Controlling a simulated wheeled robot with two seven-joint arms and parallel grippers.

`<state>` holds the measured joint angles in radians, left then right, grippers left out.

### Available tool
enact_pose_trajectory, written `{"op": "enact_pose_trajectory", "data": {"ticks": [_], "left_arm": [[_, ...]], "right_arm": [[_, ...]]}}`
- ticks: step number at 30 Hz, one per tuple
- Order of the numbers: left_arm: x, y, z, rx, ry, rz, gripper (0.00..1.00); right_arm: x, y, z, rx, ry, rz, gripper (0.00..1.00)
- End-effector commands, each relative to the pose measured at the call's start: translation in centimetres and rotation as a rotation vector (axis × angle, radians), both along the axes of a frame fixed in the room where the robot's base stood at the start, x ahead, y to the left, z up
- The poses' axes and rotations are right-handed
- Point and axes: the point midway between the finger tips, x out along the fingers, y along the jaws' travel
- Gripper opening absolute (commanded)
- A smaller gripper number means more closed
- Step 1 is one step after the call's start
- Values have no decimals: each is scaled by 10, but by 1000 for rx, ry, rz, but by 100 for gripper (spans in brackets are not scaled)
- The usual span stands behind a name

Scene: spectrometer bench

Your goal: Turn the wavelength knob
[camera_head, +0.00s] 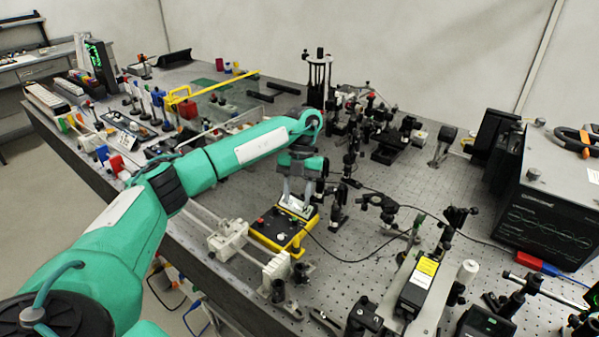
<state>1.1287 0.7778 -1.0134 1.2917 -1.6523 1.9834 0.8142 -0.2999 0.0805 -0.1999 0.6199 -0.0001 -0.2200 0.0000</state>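My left arm reaches in from the left and bends down over a yellow-and-black box (262,236) on the optical bench. My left gripper (296,203) points down at the back right part of this box. Its two pale fingers stand apart, with a light plate-like part showing between and below them. I cannot tell whether the fingers touch the box. A red button and small dark knobs show on the top of the box. I cannot make out which one is the wavelength knob, and the gripper hides part of the top. My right gripper is not in view.
White rail-mounted fixtures (228,238) stand just left of the box along the bench edge. Black optical posts (338,207) stand close to its right. A dark cable runs from the box across the perforated bench top (350,262). A black instrument (549,220) stands far right.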

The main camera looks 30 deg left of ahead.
Motion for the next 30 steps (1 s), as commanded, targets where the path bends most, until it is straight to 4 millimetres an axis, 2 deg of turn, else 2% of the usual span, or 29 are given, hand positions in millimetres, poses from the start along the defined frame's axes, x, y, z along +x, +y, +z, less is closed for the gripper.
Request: {"op": "enact_pose_trajectory", "data": {"ticks": [1,6,15,21,30], "left_arm": [[5,1,10,-1,-5,0,39],[14,5,37,1,-4,0,39],[28,10,71,1,-1,0,39],[32,11,81,1,0,0,39],[32,11,82,1,1,0,39]], "right_arm": [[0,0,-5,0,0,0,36],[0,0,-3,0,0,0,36],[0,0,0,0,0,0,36],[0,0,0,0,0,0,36],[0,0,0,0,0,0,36]]}}
